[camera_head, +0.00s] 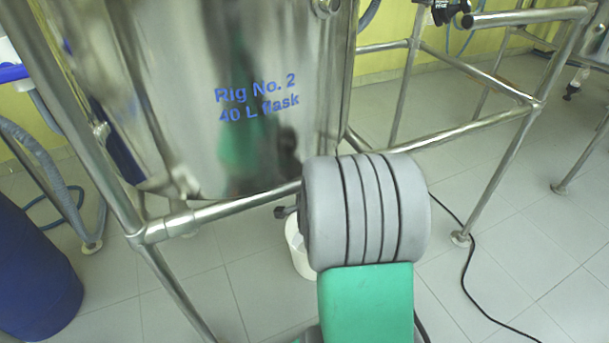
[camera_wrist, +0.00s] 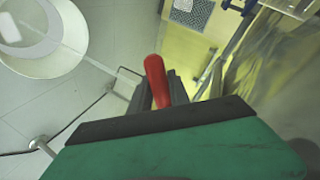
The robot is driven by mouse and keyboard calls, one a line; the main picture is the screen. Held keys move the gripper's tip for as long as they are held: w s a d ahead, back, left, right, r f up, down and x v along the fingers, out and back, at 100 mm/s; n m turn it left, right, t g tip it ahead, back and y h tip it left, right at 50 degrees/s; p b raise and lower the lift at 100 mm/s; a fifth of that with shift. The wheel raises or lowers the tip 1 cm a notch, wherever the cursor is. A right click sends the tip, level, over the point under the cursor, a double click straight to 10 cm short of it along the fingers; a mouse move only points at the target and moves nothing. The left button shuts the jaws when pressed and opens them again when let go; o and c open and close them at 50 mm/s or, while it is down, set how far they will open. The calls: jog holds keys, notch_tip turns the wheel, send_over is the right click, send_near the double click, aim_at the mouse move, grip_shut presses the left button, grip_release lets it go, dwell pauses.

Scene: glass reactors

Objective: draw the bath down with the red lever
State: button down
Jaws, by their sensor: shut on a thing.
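The red lever (camera_wrist: 157,80) shows in the wrist view, with its rounded end sticking out from between my fingers. My gripper (camera_wrist: 158,92) is shut on it, one dark finger on each side. The lever's other end and its valve are hidden behind my gripper. The steel bath (camera_head: 215,110), marked "Rig No. 2 40 L flask", stands at the upper middle of the head view. In the head view my arm hides the lever, and only a dark end of something shows left of the grey joint.
A white bucket (camera_head: 298,248) stands on the floor behind my arm; it also shows in the wrist view (camera_wrist: 45,60). Steel frame tubes (camera_head: 240,205) run below the bath. A blue drum (camera_head: 35,280) stands at left. A black cable (camera_head: 470,270) lies across the floor at right.

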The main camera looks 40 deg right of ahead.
jog(key=c, duration=1.2)
grip_release()
jog(key=shift+c, duration=0.2)
jog(key=shift+s+r, duration=0.15)
jog(key=shift+r, duration=0.05)
jog(key=s+a+p, duration=0.3)
jog(key=s+a, duration=0.3)
jog(key=s, duration=0.5)
jog(key=shift+a, duration=0.15)
jog(key=shift+s, duration=0.1)
jog(key=shift+c, duration=0.3)
